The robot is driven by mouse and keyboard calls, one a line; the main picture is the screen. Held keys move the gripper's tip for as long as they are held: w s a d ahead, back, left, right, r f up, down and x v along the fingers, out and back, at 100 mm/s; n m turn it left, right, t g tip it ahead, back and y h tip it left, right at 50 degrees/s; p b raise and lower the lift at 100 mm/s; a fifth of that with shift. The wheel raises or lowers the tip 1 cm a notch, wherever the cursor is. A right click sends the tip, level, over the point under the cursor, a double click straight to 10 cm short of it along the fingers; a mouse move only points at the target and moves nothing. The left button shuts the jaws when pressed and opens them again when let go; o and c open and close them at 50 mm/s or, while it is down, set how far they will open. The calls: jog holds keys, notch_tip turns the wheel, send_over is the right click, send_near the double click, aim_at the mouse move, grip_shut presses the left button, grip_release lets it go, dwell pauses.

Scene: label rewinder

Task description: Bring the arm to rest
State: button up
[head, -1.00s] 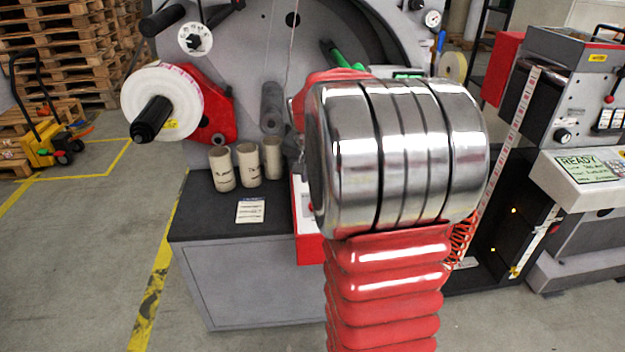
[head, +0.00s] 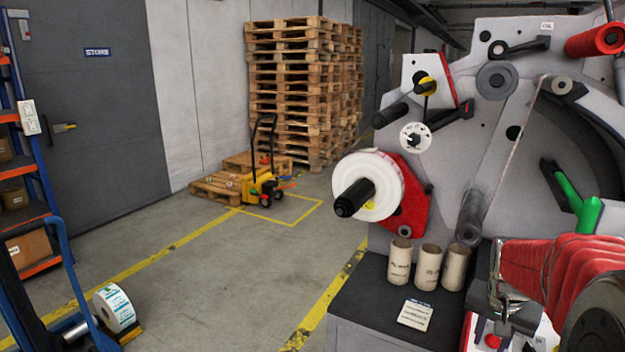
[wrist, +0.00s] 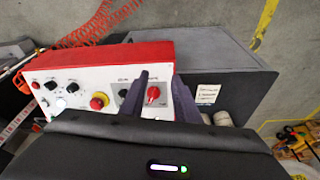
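My gripper (wrist: 160,76) shows in the wrist view with two dark fingers apart and nothing held between them. It is over the red control box (wrist: 160,52) with a white face. A red rotary knob (wrist: 153,94) shows between the fingers, and a black knob (wrist: 123,95) shows beside the left finger. I cannot tell whether the fingers touch the panel. In the head view my arm, in its red ribbed sleeve (head: 575,265), reaches in from the right edge. The control box is mostly hidden there behind the arm.
Three cardboard cores (head: 428,267) and a label card (head: 415,314) sit on the dark bench beside the arm. A white label roll (head: 385,185) is on the machine's spindle. A yellow pallet truck (head: 262,185) and stacked pallets (head: 300,90) stand behind.

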jog(key=s+a+r+n+t, duration=0.1)
jog(key=s+a+r+n, duration=0.1)
jog(key=s+a, duration=0.3)
jog(key=s+a+r+n+t+y, duration=0.1)
jog(key=s+a+r+n, duration=0.2)
jog(key=a, duration=1)
jog(key=s+a+r+n+t+y, duration=0.1)
jog(key=s+a+r+n, duration=0.1)
jog(key=s+a+n, duration=0.2)
jog(key=s+a, duration=0.3)
jog(key=a, duration=0.2)
jog(key=shift+r, duration=0.15)
jog(key=shift+a, duration=0.1)
